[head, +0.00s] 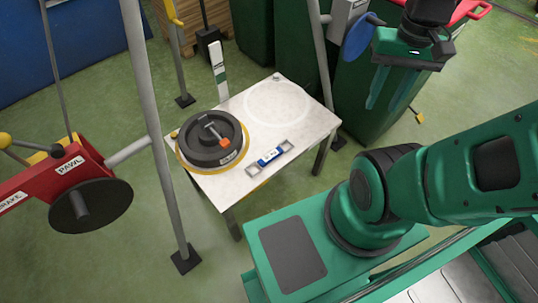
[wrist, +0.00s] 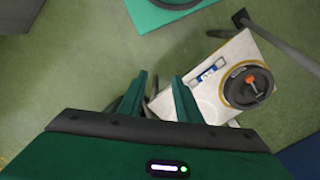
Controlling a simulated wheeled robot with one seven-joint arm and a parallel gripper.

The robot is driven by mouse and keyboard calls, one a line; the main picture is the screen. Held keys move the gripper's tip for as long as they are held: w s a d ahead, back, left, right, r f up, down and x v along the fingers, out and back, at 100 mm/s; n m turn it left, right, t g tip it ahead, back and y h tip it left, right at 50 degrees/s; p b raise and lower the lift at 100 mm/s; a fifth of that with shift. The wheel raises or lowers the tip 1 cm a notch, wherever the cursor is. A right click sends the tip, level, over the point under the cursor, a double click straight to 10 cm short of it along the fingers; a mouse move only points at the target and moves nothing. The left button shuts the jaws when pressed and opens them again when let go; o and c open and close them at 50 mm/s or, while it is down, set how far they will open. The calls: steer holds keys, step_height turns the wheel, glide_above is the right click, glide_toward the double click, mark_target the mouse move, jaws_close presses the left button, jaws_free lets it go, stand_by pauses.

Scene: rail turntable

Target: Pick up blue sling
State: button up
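The blue sling (head: 270,156) is a short blue band with grey end loops. It lies on the white table (head: 300,124), in front of a dark round turntable (head: 211,138) with an orange-tipped handle. In the wrist view the sling (wrist: 208,73) lies on the table beside the turntable (wrist: 248,86). My gripper (head: 388,88) is high up to the right of the table, well apart from the sling. Its two green fingers stand apart with nothing between them; in the wrist view the gripper (wrist: 155,88) also shows open.
Grey posts (head: 157,130) stand beside the table. A red pawl lever (head: 72,172) with a dark disc is at the left. Green bins (head: 375,110) stand behind the table. A faint circle marks the bare far part of the tabletop.

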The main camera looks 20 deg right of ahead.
steer(key=o, duration=0.4)
steer(key=w+f+n+h, duration=0.1)
steer(key=w+f+n, duration=0.4)
steer(key=w+n, duration=0.3)
steer(key=shift+w+a+f, duration=0.15)
steer(key=shift+w+a, duration=0.2)
steer(key=shift+w, duration=0.1)
steer(key=n, duration=2)
glide_above(271, 155)
step_height(271, 155, down, 28)
steer(key=shift+y, duration=0.4)
steer(key=shift+f, duration=4.9)
